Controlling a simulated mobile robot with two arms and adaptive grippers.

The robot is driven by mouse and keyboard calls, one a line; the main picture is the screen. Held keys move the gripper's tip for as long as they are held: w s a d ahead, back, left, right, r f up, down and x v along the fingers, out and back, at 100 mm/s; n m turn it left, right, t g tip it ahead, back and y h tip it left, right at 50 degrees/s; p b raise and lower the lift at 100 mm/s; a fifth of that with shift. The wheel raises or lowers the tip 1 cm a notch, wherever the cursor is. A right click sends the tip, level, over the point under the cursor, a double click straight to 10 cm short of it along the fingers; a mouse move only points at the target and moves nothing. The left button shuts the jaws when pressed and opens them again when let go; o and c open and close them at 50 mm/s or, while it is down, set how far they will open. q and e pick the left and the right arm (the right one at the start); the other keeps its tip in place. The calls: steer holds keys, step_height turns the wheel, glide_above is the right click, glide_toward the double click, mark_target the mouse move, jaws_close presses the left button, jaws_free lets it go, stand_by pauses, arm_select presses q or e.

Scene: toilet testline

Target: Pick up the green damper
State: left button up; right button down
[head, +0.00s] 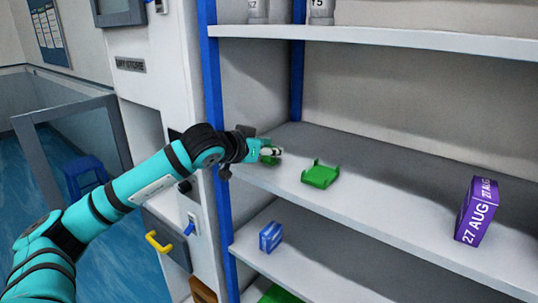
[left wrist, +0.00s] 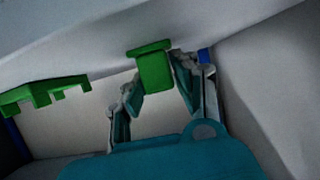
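One green part (head: 320,174) lies flat on the middle shelf, with raised edges. It is right of my left gripper (head: 268,152) in the head view. The left wrist view shows a green part (left wrist: 45,92) at the left, apart from the fingers. A second green part (left wrist: 154,68) is between the two fingertips of my left gripper (left wrist: 158,82) in that view. It also shows in the head view (head: 269,160), partly covered by the gripper. The fingers are close to its sides; I cannot tell whether they press on it. Which green part is the damper is unclear. My right gripper is out of view.
A purple box (head: 477,211) marked "27 AUG" stands on the middle shelf (head: 400,215), at the right. A small blue box (head: 270,237) is on the shelf below. A blue rack post (head: 215,130) is close to my left wrist. The shelf between green part and purple box is clear.

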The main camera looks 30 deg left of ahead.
arm_select(q)
steer(key=c, duration=0.4)
jaws_close()
steer(key=shift+r, duration=0.1)
